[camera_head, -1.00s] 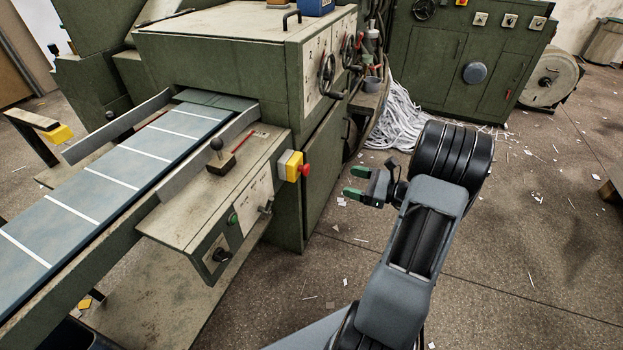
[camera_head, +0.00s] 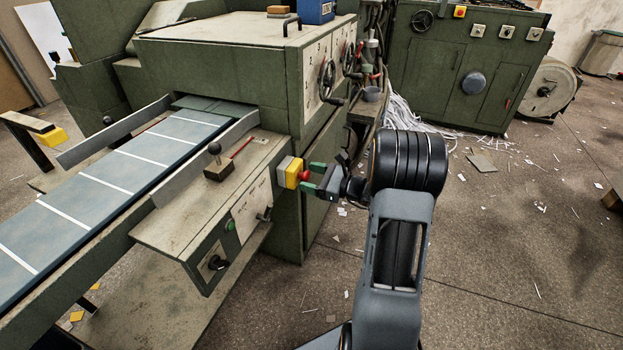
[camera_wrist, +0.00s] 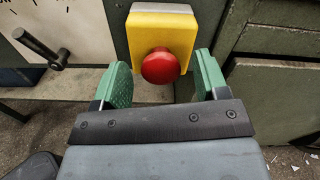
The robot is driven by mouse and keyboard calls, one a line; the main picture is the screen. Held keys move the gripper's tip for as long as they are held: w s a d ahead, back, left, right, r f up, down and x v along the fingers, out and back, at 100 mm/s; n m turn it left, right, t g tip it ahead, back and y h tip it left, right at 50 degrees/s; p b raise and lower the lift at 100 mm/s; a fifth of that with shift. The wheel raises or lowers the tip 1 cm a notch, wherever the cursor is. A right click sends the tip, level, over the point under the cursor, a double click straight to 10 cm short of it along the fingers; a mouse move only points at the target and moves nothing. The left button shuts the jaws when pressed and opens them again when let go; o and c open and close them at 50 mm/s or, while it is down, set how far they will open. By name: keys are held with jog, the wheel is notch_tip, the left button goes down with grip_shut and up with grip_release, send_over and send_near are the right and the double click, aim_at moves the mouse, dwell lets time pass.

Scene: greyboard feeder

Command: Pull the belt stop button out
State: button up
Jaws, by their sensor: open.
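The belt stop button is a red mushroom head (camera_head: 303,176) on a yellow box (camera_head: 291,171) at the right end of the feeder's side panel. In the wrist view the red button (camera_wrist: 160,66) stands out from the yellow box (camera_wrist: 163,31), between and just beyond the green fingertips. My gripper (camera_head: 306,178) is open and faces the button from the right. In the wrist view my gripper (camera_wrist: 160,80) has one green finger on each side of the button, with a gap to the button on both sides. Nothing is held.
The feeder belt (camera_head: 125,172) runs beside the control panel, which carries a black-knobbed lever (camera_head: 216,160), a green button (camera_head: 230,225) and a black knob (camera_head: 216,263). A green cabinet (camera_head: 465,65) stands behind. The floor to the right is open, with paper scraps.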

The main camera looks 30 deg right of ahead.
jog(key=shift+c, duration=0.2)
jog(key=c, duration=1.2)
jog(key=shift+s+d+r+p, duration=0.1)
jog(key=shift+s+d+p, duration=0.1)
jog(key=shift+p, duration=0.1)
grip_shut()
jog(key=shift+s+d, duration=0.2)
jog(key=shift+s, duration=0.05)
jog(key=o, duration=1)
grip_release()
jog(key=shift+d, duration=0.1)
jog(key=shift+o, duration=1.2)
